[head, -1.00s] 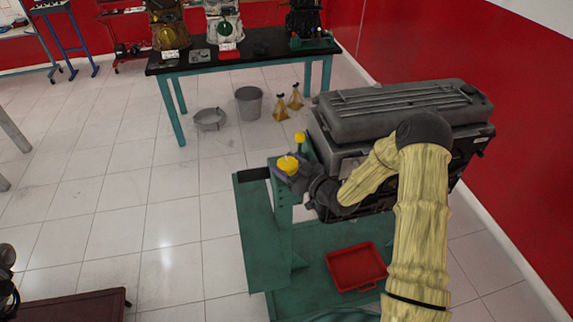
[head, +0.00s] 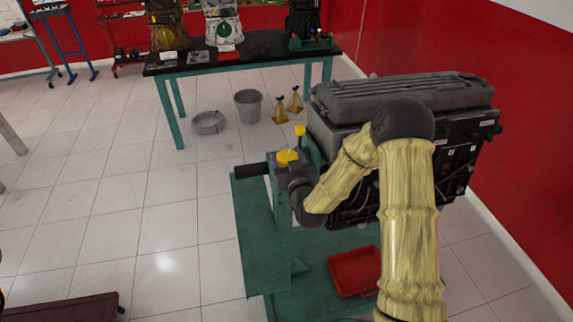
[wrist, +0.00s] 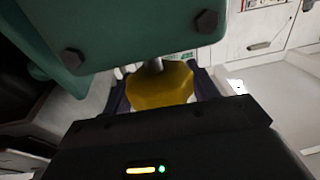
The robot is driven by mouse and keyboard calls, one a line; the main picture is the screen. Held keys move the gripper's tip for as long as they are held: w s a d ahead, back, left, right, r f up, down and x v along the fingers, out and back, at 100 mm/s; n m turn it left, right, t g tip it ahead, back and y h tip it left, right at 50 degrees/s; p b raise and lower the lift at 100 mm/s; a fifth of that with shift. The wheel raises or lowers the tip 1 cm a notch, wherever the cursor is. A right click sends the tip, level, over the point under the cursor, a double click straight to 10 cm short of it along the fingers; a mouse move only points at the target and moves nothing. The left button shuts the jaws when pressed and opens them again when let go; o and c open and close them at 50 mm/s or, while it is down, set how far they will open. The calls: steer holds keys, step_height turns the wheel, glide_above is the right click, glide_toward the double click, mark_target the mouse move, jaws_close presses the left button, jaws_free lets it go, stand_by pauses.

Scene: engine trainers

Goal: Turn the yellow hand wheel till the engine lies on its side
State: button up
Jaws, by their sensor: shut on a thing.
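The yellow hand wheel (head: 287,157) is on the near left side of the green engine stand (head: 262,238). My gripper (head: 280,163) is shut on the wheel. In the wrist view the yellow wheel (wrist: 160,86) sits between the two dark fingers, with its shaft running up to a green bolted plate (wrist: 125,35). The dark grey engine (head: 400,105) is mounted on the stand with its ribbed cover facing up and looks roughly upright. My arm hides part of its near side.
A red tray (head: 355,271) lies on the stand's base. A small yellow knob (head: 300,130) is behind the wheel. A bench (head: 240,55) with engines, a grey bucket (head: 248,106), a basin (head: 208,122) and yellow jack stands (head: 287,104) are behind.

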steer(key=m+h+b, duration=0.2)
steer(key=h, duration=0.1)
steer(key=m+t+h+b, duration=0.1)
steer(key=m+h+b, duration=0.1)
steer(key=h, duration=0.2)
steer(key=shift+f+m, duration=0.1)
steer(key=shift+m, duration=0.3)
steer(key=m+h+b, duration=0.1)
steer(key=m+h, duration=0.1)
steer(key=h, duration=0.1)
steer(key=m+g+h+b, duration=0.1)
steer(key=m+h, duration=0.1)
steer(key=h, duration=0.1)
steer(key=shift+g, duration=0.3)
steer(key=m+g+h, duration=0.2)
steer(key=h, duration=0.1)
steer(key=m+g+h, duration=0.3)
steer(key=h, duration=0.1)
steer(key=shift+d+m+g, duration=0.1)
steer(key=shift+m+g, duration=0.2)
steer(key=m+g+h, duration=0.1)
steer(key=m+g, duration=0.1)
steer(key=g, duration=0.1)
steer(key=m+g+h, duration=0.2)
steer(key=g, duration=0.1)
steer(key=shift+s+d+r+m, duration=0.1)
steer(key=shift+r+m, duration=0.1)
steer(key=shift+m, duration=0.1)
steer(key=shift+g, duration=0.4)
steer(key=o, duration=1)
